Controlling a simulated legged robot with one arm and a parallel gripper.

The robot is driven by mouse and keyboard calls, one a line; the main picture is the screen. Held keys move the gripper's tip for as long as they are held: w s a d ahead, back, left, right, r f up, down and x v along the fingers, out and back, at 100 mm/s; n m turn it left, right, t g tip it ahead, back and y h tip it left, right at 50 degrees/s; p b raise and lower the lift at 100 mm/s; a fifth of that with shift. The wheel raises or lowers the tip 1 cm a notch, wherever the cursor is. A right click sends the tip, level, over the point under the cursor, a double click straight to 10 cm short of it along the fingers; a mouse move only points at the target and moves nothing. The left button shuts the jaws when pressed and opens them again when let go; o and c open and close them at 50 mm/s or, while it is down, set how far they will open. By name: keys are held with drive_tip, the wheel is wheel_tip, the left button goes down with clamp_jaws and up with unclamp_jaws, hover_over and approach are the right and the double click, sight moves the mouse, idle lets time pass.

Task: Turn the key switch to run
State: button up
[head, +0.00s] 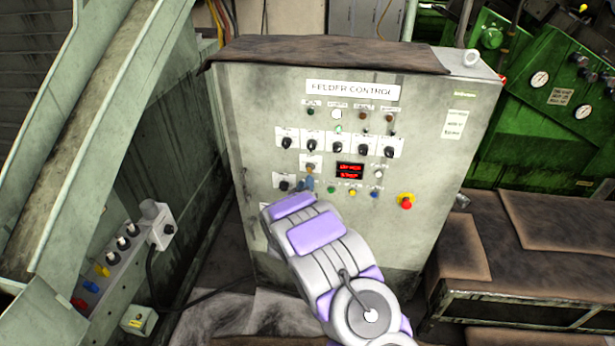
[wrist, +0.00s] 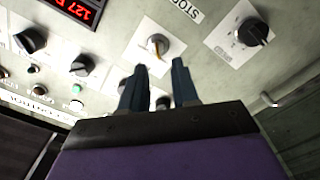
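The key switch (wrist: 157,46) is a round metal switch with a brass-coloured key on a white plate. In the wrist view it lies just beyond the gap between my fingertips. It also shows in the head view (head: 310,167), left of the red digital display. My gripper (wrist: 160,68) has two dark blue fingers standing apart with nothing between them. In the head view the fingertips (head: 308,182) are just below the key switch, and my arm partly covers the lower panel. I cannot tell whether the fingers touch the panel. The key's position marks are too small to read.
The feeder control cabinet (head: 405,240) carries several black knobs. A black selector knob (wrist: 254,32) is near the key switch. The red display (head: 350,171) and a red emergency stop (head: 406,202) are to the right. A grey chute (head: 100,120) stands at left.

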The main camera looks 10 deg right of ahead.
sight(309, 168)
drive_tip(key=shift+b+x, duration=0.45)
drive_tip(key=shift+x, duration=2.5)
drive_tip(key=shift+d, duration=0.1)
clamp_jaws()
